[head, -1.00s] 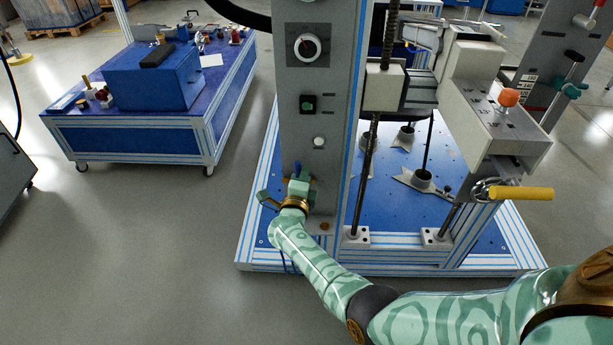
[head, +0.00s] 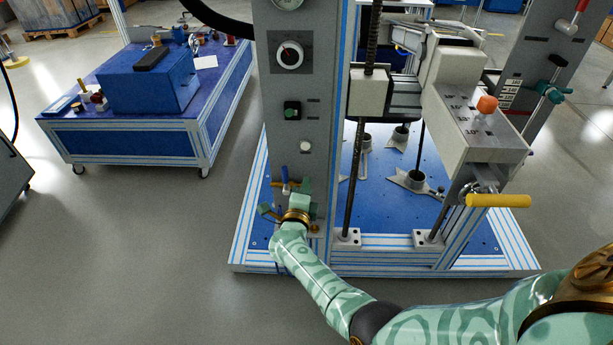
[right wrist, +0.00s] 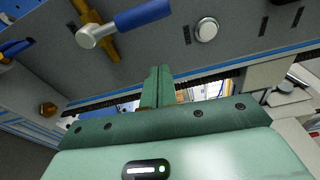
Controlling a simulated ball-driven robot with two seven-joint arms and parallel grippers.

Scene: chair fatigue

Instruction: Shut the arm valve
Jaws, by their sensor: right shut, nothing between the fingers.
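The valve handle is a blue lever (head: 285,174) low on the grey column, pointing upward. In the right wrist view the blue lever (right wrist: 143,14) joins a brass valve body (right wrist: 96,30) at the upper left. My right gripper (head: 304,184) is just right of the lever, in front of the column. Its fingers (right wrist: 158,80) are shut together with nothing between them. The lever and fingers look apart in the wrist view. The gripper hides the lower part of the valve in the head view. My left gripper is out of view.
A second blue handle (right wrist: 15,47) shows at the wrist view's left edge. A yellow crank handle (head: 498,201) juts out at right. Floor left of the base is clear.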

